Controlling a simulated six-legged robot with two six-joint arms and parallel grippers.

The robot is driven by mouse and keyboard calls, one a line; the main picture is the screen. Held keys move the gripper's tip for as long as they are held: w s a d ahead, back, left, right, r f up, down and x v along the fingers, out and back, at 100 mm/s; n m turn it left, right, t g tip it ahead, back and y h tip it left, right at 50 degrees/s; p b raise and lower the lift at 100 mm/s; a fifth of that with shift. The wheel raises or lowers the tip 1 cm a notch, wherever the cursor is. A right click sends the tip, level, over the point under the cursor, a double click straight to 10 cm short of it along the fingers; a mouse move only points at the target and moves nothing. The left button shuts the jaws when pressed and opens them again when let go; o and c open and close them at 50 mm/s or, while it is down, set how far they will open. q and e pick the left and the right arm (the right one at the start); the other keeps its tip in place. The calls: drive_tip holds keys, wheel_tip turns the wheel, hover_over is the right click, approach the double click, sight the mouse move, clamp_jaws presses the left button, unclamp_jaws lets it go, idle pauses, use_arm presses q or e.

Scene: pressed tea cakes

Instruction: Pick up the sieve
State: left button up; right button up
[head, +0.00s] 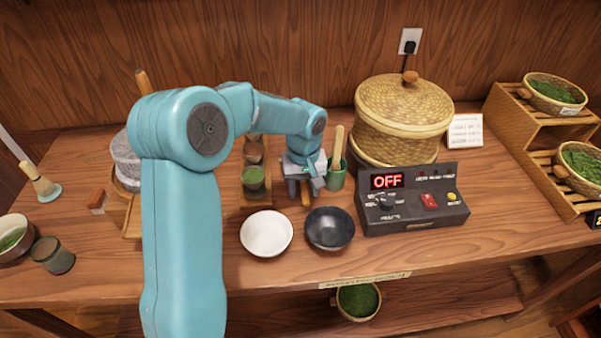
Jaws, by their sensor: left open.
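My left arm reaches over the table, and its gripper (305,187) points down behind the two bowls. The gripper is open, with a short wooden handle (306,198) showing below and between its fingers. This may be the sieve's handle; the rest of it is hidden by the gripper, so I cannot make out the sieve clearly. I cannot tell whether the fingers touch the handle. My right gripper is not in view.
A white bowl (266,233) and a black bowl (330,228) stand in front of the gripper. A green cup (337,181) holding a wooden tool is close on its right. A control box (413,209) and lidded basket (404,105) stand further right.

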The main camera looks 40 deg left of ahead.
use_arm(q)
drive_tip(key=shift+w+a+f, duration=0.1)
drive_tip(key=shift+w, duration=0.05)
drive_tip(key=shift+c, duration=0.9)
drive_tip(key=c, duration=0.6)
clamp_jaws()
